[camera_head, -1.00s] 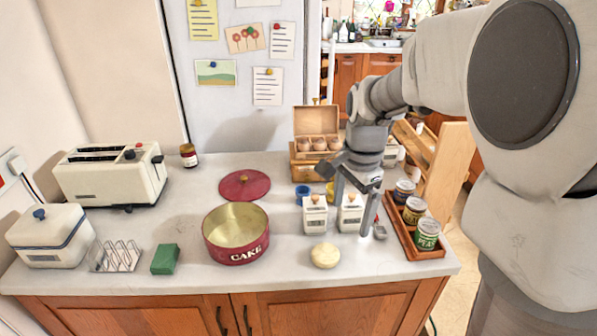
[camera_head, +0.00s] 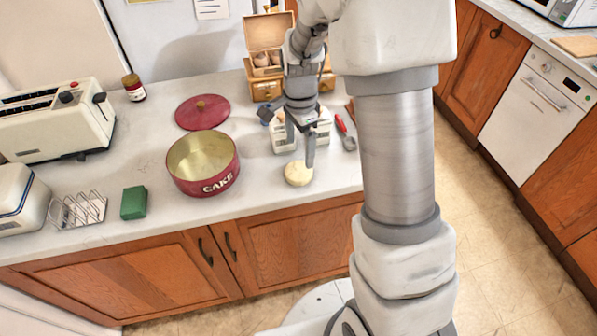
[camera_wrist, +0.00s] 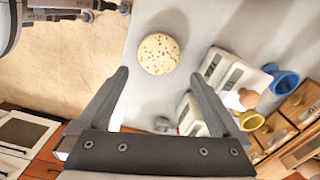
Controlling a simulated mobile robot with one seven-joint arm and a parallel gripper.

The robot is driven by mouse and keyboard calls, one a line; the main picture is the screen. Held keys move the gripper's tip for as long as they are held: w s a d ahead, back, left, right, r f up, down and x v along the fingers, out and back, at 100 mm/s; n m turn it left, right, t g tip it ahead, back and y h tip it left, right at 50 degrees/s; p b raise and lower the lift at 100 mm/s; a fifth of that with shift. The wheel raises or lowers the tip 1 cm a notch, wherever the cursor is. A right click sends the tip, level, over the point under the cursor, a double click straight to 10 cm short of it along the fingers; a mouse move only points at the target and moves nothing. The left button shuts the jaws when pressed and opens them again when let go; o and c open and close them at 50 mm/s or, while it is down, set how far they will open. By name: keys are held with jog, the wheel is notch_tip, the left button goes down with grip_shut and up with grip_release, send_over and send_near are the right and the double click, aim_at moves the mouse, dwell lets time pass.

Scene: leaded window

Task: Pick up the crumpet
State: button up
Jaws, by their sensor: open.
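The crumpet (camera_head: 298,174) is a pale round disc lying flat on the white counter near its front edge. In the wrist view the crumpet (camera_wrist: 158,54) shows a speckled top and lies beyond my fingertips, between their lines. My gripper (camera_head: 300,152) points down just above and behind the crumpet in the head view, with one finger close to its right side. In the wrist view my gripper (camera_wrist: 168,82) has its two fingers spread wide with nothing between them. I cannot tell from the head view how high the fingertips are.
White canisters (camera_head: 284,138) stand right behind my gripper, partly hidden. A red CAKE tin (camera_head: 222,183) stands to the left, its red lid (camera_head: 186,113) behind it. A green block (camera_head: 134,203) and toast rack (camera_head: 78,210) lie farther left. A red-handled tool (camera_head: 342,126) lies right.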

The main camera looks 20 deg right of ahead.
aim_at(301, 169)
notch_tip(301, 169, down, 8)
jog(key=shift+d+r, duration=0.15)
jog(key=shift+r, duration=0.1)
jog(key=c, duration=1.1)
jog(key=shift+o, duration=0.2)
jog(key=shift+r, duration=0.1)
